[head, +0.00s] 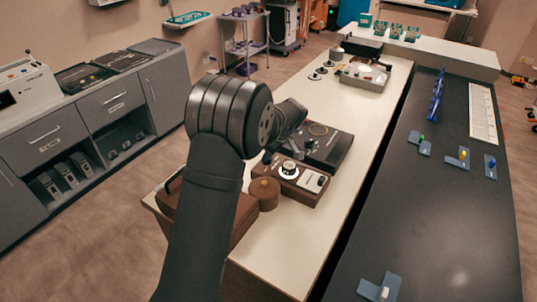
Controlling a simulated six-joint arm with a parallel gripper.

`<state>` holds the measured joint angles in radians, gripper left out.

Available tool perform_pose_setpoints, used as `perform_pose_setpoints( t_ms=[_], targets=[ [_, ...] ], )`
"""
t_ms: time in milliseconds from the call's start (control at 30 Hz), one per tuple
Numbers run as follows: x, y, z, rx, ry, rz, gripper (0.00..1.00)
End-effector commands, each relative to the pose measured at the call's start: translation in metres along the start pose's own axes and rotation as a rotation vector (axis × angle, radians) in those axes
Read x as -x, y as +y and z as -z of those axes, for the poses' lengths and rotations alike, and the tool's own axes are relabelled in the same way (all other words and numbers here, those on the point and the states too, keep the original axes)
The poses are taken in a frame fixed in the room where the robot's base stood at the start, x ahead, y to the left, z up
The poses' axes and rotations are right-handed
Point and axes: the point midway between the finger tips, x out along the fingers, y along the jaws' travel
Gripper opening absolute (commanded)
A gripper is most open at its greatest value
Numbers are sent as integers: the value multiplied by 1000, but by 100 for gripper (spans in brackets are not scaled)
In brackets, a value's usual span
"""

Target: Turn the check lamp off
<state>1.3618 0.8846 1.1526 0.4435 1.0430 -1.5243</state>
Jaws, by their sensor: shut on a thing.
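No thing in the head view is plainly a lit lamp, and I cannot tell which device is the check lamp. A brown control box (297,190) with a white-ringed dial and a pale switch plate stands on the cream bench top. A dark, flat-topped device (329,149) with a ring on top stands just behind it. My gripper (285,120) shows only in part at the end of my dark arm, above and left of these devices. Its fingertips and whatever they grip are hidden by my arm or too dark to make out.
A round brown knob-like piece (264,193) stands left of the control box, beside a brown case (238,225). A dark counter (430,220) with several small levers is at the right.

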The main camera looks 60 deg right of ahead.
Motion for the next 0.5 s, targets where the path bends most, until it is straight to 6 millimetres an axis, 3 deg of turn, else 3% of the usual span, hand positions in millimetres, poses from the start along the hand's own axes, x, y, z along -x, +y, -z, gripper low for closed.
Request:
perform_pose_setpoints(
  t_ms=[500],
  targets=[
    [-1, 4, 0, 453, -2, 190, 0]
  ],
)
